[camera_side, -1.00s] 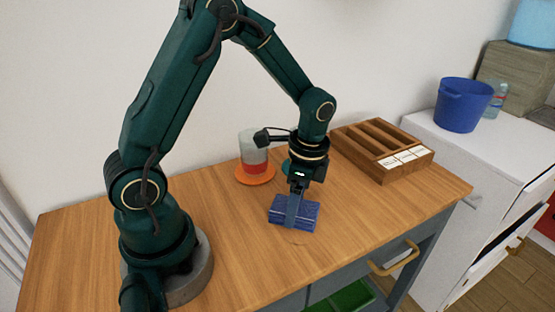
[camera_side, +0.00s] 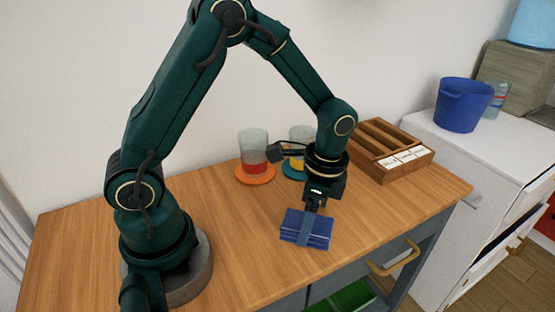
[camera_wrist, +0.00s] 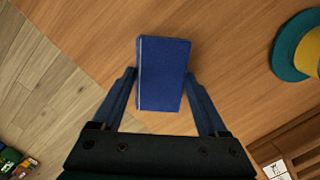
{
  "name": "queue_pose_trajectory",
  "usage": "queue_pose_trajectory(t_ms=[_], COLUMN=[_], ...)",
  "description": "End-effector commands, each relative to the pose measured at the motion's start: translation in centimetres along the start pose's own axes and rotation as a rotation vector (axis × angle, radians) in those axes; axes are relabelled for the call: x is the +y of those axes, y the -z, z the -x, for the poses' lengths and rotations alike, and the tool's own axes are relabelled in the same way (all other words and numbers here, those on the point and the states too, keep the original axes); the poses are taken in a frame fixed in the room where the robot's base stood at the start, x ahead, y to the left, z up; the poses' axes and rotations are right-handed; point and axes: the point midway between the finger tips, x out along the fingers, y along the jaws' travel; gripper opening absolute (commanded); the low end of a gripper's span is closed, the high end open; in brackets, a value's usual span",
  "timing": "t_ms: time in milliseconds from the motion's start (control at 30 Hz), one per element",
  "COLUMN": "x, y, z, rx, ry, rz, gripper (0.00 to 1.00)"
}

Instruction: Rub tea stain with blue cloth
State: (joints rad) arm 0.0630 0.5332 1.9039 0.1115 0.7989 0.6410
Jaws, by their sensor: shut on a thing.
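The blue cloth (camera_side: 291,226) is a folded, layered pad near the table's front edge. My gripper (camera_side: 306,232) points down and is shut on it, with one finger visible across its near side. In the wrist view the cloth (camera_wrist: 162,73) sits between the two fingers of my gripper (camera_wrist: 160,80). It is at or just above the wooden table top; I cannot tell whether it touches. No tea stain can be made out now; the cloth hides the wood beneath it.
A glass with red drink (camera_side: 254,150) stands on an orange coaster (camera_side: 255,180). A glass with yellow drink (camera_side: 297,162) stands on a teal coaster (camera_side: 290,173), partly behind my wrist. A wooden compartment box (camera_side: 415,171) is at the back right. The table's left side is clear.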

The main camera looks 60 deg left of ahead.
Motion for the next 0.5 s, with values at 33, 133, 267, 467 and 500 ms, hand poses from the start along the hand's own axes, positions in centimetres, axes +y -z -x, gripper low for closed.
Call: queue_pose_trajectory(t_ms=[33,133,267,467,500], x=[-0.4,-1.1,-1.9,-3.2,-3.4], y=[-0.5,-1.1,-1.9,-3.1,-3.4], z=[-0.1,-0.1,-0.2,-0.4,-0.4], rx=[-0.001,0.0,0.0,-0.001,-0.001], ry=[-0.001,0.0,0.0,0.0,0.0], rz=[0.005,0.005,0.004,0.004,0.003], gripper=[0.24,0.24,0.24,0.24,0.24])
